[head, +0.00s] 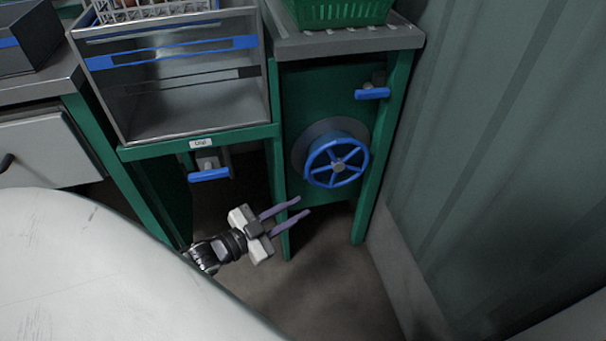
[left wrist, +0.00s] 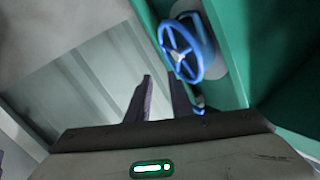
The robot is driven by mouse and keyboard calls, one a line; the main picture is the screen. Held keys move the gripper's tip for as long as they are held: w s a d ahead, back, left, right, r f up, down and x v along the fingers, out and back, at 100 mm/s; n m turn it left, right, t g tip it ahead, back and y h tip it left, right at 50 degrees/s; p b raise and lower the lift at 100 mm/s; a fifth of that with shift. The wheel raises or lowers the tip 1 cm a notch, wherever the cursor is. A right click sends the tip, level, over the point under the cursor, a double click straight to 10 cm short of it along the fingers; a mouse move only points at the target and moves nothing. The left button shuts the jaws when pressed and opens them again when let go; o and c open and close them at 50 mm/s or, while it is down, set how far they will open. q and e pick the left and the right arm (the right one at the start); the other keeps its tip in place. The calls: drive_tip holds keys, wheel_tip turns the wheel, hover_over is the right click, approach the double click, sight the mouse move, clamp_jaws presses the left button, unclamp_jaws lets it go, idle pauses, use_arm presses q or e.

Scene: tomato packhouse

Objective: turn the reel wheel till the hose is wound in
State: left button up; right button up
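The reel wheel (head: 337,163) is a blue spoked hand wheel on a grey round hub, mounted on the green front panel under the counter. It also shows in the left wrist view (left wrist: 181,50), beyond my fingers. My left gripper (head: 301,206) is below and left of the wheel, apart from it. Its two purple fingers are spread with nothing between them, pointing right; they also show in the left wrist view (left wrist: 164,98). No hose can be made out in either view. My right gripper is in neither view.
A blue lever (head: 372,93) sits above right of the wheel, and another blue lever (head: 209,174) is under the steel bin (head: 185,128). A green leg (head: 284,225) stands just behind my left fingers. A corrugated wall (head: 480,150) closes off the right. A green crate (head: 340,14) stands on the counter.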

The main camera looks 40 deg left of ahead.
use_arm(q)
drive_tip(key=a+r+n+t+y, duration=0.2)
drive_tip(key=a+n, duration=0.4)
drive_tip(key=w+d+b, duration=0.1)
drive_tip(key=w+b, duration=0.2)
drive_tip(key=w, duration=0.7)
drive_tip(key=shift+w+f+n+b, duration=0.15)
drive_tip(key=shift+w+n+b, duration=0.2)
drive_tip(key=shift+w+n, duration=0.05)
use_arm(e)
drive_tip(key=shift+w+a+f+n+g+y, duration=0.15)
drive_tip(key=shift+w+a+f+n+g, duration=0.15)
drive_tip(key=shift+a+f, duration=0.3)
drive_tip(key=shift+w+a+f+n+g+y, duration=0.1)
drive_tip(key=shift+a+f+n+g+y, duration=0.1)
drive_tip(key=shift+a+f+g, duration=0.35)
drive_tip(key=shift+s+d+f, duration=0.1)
use_arm(q)
clamp_jaws()
